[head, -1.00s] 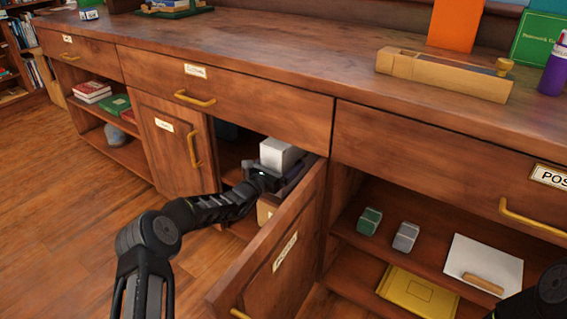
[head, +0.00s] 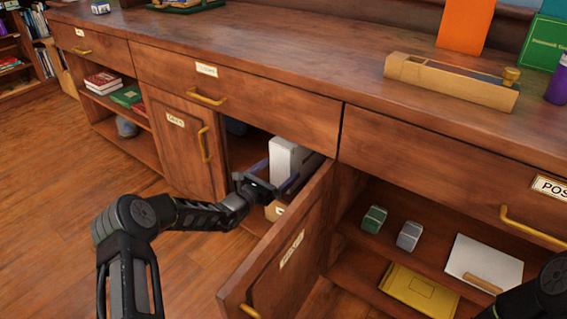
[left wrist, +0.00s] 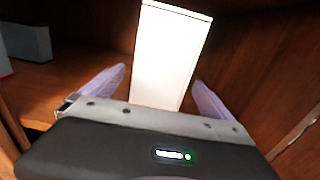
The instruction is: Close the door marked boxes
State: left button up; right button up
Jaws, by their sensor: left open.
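The open cabinet door (head: 285,255) swings out toward me from the middle cabinet; the label on it is too small to read. A white box (head: 288,160) stands upright inside the cabinet behind the door. My left gripper (head: 275,178) is open at the cabinet opening, in front of the box and to the left of the door. In the left wrist view the white box (left wrist: 168,60) shows between the two spread fingers (left wrist: 158,78); I cannot tell if they touch it. My right gripper is out of the picture.
A shut door (head: 182,140) is left of the opening. A drawer (head: 225,95) is shut above. Small boxes, a white sheet (head: 480,262) and a yellow envelope (head: 418,292) lie on the right shelves. A grey box (left wrist: 28,42) shows inside the cabinet.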

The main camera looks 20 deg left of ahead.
aim_at(275, 281)
jog(key=k+j, duration=0.25)
jog(key=k, duration=0.2)
jog(key=k+j, duration=0.25)
jog(key=k, duration=0.25)
jog(key=k+j, duration=0.25)
jog(key=k, duration=0.2)
